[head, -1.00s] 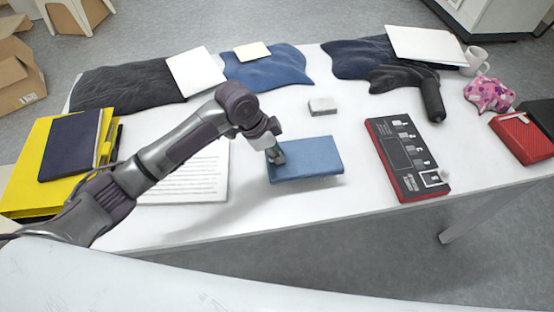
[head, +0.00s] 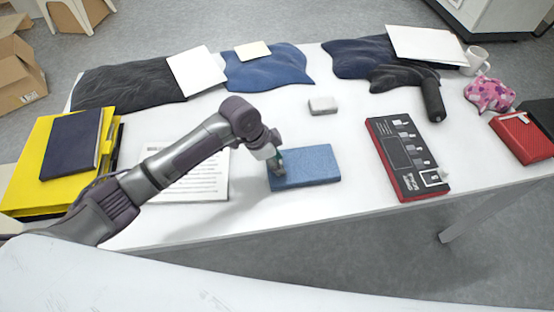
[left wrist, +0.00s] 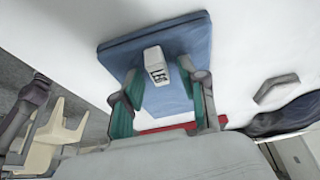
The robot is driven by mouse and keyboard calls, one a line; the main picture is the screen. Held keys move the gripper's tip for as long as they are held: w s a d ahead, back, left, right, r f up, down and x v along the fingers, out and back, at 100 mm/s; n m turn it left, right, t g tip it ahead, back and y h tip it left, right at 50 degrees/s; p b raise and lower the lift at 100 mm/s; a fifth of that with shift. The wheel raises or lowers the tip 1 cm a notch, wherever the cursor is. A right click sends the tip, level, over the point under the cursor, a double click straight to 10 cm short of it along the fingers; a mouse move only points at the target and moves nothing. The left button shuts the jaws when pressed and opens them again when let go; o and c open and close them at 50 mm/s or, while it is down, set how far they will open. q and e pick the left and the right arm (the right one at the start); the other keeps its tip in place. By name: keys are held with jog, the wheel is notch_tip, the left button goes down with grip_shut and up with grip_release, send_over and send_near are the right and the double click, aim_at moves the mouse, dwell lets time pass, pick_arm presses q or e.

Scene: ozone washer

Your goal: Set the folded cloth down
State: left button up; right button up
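The folded cloth (head: 308,165) is a flat blue rectangle lying on the white table, in front of the small pale block. In the left wrist view, the cloth (left wrist: 150,40) fills the upper middle. There the fingers of my left gripper (left wrist: 160,85) stand well apart over it, and a small white piece with dark marks (left wrist: 155,62) shows between them. Contact between fingers and cloth is hard to tell. My right gripper is not in view.
A red and black device (head: 407,160) lies right of the cloth. A printed sheet (head: 200,180) lies left, partly under my arm. The small pale block (head: 322,105) sits behind. Dark and blue garments (head: 265,70) line the back edge. White table is bare around the cloth.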

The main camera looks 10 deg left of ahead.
pick_arm(q)
jog(key=shift+r, duration=0.15)
jog(key=v, duration=1.2)
jog(key=shift+d, duration=0.1)
jog(key=shift+s, duration=0.1)
